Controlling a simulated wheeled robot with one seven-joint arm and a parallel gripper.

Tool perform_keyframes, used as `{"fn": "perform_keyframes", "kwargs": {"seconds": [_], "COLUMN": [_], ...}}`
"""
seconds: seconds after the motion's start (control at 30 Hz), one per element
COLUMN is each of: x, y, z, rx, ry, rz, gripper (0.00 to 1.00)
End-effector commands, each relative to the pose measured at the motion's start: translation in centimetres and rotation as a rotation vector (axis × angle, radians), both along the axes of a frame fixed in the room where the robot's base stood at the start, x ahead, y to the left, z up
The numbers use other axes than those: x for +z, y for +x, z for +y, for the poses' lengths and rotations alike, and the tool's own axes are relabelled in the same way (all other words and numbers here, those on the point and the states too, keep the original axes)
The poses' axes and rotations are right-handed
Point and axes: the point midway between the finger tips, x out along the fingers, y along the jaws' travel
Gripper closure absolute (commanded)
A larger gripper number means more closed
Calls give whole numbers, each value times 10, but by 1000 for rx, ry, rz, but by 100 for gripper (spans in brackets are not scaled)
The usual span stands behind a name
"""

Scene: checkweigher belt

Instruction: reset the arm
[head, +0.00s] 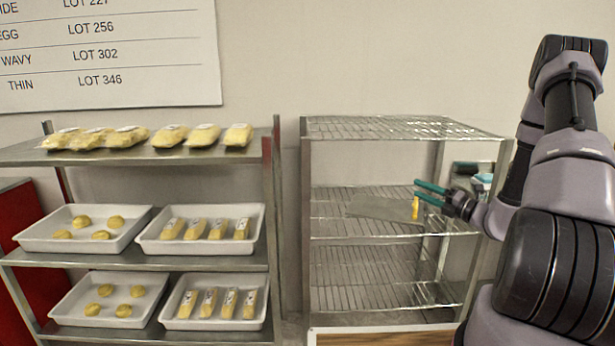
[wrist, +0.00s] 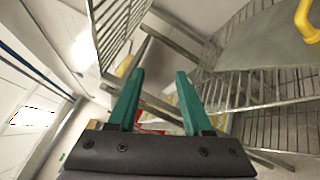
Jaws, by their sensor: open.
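My gripper (head: 430,192) is at the right side of the wire rack, by its middle shelf, with its two green fingers pointing left. In the wrist view the fingers of my gripper (wrist: 158,95) are apart with nothing between them. A flat grey tray or plate (head: 375,208) with an upright yellow handle (head: 416,208) is on the middle shelf. The handle shows close to the fingertips in the head view. In the wrist view the yellow handle (wrist: 306,20) is at the top right, away from the fingers.
The wire rack (head: 345,260) has bare shelves below and above. A metal shelf unit (head: 165,257) at left holds yellow packs (head: 170,138) and white trays (head: 45,232) of yellow pieces. A lot sign (head: 110,55) hangs on the wall. Wire shelves flank my gripper.

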Motion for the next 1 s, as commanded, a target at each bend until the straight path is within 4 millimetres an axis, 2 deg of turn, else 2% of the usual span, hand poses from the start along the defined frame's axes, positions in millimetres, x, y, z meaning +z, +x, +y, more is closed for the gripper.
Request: {"fn": "perform_keyframes", "kwargs": {"seconds": [0.03, 0.2, 0.3, 0.5, 0.73, 1.0], "x": [24, 84, 110, 149, 179, 213], "y": [-4, -39, -66, -126, -191, -248], "z": [19, 79, 108, 145, 157, 141], "rx": [77, 347, 497, 772, 1048, 1301], "ry": [-79, -372, -545, -898, -1308, -1809], "rz": [-52, -233, -351, -610, -936, -1338], "gripper": [50, 50, 50, 50, 50, 50]}}
